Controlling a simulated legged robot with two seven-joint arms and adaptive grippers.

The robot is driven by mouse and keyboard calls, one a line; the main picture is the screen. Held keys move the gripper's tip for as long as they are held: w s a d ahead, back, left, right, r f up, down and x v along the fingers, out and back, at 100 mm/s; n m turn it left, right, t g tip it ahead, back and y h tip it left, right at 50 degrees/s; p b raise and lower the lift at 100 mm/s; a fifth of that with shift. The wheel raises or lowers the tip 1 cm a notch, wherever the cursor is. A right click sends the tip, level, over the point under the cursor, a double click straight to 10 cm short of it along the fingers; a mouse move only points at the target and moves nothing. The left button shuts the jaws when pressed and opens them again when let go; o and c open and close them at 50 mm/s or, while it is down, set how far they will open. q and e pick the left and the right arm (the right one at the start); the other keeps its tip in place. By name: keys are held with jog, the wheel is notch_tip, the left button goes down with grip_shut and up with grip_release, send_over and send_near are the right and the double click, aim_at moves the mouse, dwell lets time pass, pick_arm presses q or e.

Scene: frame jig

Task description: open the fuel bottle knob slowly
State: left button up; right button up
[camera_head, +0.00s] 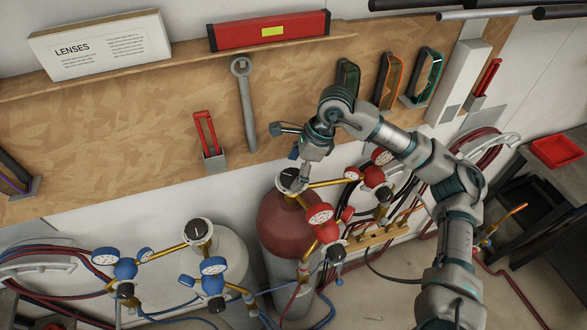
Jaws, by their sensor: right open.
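The fuel bottle (280,232) is a dark red cylinder standing upright against the wall, with a red-gauge regulator (322,220) on its right side. Its knob (289,174) is a round black disc with a pale mark, on top of the bottle. My right gripper (291,156) is open at the knob, reaching down from above and to the right. One finger sticks out to the left above the knob; the other comes down by the knob's right edge. Contact with the knob cannot be told. My left gripper is not in view.
A grey bottle with a similar knob (198,230) and blue gauges (213,266) stands to the left. A second red-gauge regulator (374,175) and hoses lie to the right, under my arm. A wrench (246,105) and red-handled tool (206,135) hang on the wooden board behind.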

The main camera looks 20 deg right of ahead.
jog(key=shift+a+f, duration=0.1)
jog(key=shift+f, duration=0.25)
jog(key=shift+s+f, duration=0.1)
jog(key=shift+d+f, duration=0.1)
jog(key=shift+d, duration=0.15)
jog(key=c, duration=1.1)
jog(key=m+b, duration=0.1)
jog(key=b, duration=0.1)
jog(key=m+t+b, duration=0.1)
jog(key=b, duration=0.1)
jog(key=shift+s+a+f+m, duration=0.1)
jog(key=shift+s+f+m, duration=0.1)
jog(key=shift+m, duration=0.1)
jog(key=shift+c, duration=0.2)
jog(key=shift+r+m+t+b, duration=0.2)
jog(key=shift+m+t+b, duration=0.1)
jog(key=shift+m+b, duration=0.25)
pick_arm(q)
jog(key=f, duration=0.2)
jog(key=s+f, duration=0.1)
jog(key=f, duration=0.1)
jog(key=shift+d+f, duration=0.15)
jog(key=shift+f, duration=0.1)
pick_arm(e)
jog(key=shift+r, duration=0.1)
